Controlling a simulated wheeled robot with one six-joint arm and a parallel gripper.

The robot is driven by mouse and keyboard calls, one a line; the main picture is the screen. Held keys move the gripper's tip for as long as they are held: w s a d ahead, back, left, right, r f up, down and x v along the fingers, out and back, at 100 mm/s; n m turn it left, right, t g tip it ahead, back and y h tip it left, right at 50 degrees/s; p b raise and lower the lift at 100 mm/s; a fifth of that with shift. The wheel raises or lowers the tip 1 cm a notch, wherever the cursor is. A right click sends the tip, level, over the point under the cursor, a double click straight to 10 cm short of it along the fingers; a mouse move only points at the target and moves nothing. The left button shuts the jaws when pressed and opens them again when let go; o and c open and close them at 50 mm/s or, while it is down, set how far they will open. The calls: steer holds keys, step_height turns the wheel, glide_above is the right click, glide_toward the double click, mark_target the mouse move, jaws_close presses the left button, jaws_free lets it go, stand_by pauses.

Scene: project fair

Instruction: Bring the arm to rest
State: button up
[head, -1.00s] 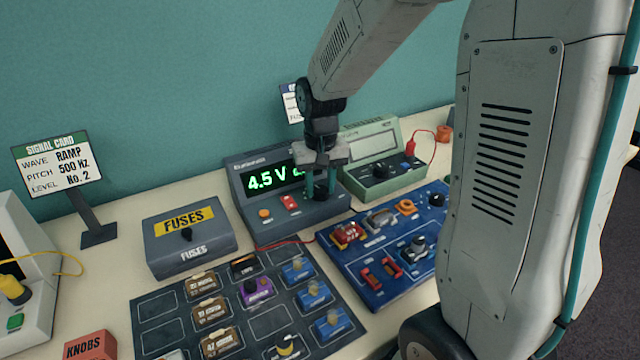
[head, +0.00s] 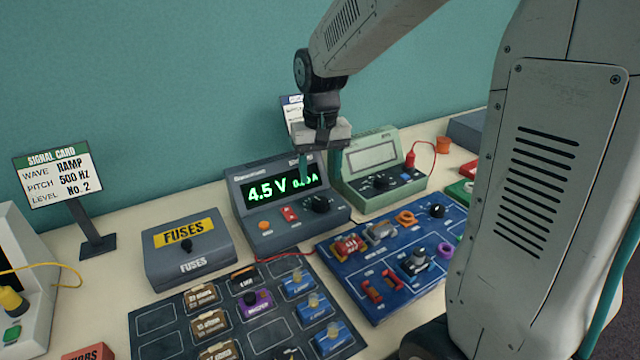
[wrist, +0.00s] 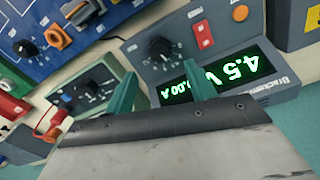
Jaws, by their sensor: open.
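My gripper (head: 320,164) hangs in the air above and in front of the dark grey power supply (head: 262,230), its fingers pointing down. The two teal fingers are apart with nothing between them. In the wrist view, my gripper (wrist: 160,92) shows the supply's black knob (wrist: 161,48) beyond the gap between the fingers. The supply's green display (head: 282,187) reads 4.5 V and about 0.00 A. My gripper is clear of the knob.
A green meter (head: 378,165) stands to the right, with a red lead. A blue circuit board (head: 340,285), a fuse box (head: 190,255) and a dark parts tray (head: 150,345) fill the front. A signal card (head: 57,175) stands at left. The air above is free.

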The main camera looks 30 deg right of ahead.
steer(key=shift+r, duration=0.4)
steer(key=shift+s, duration=0.1)
steer(key=s+a+r+n, duration=0.1)
steer(key=s+a+r, duration=0.1)
steer(key=s, duration=1)
steer(key=s+a+r+n+t, duration=0.1)
steer(key=s+a+r+n, duration=0.1)
steer(key=s, duration=1)
steer(key=shift+a+r, duration=0.25)
steer(key=shift+r, duration=0.45)
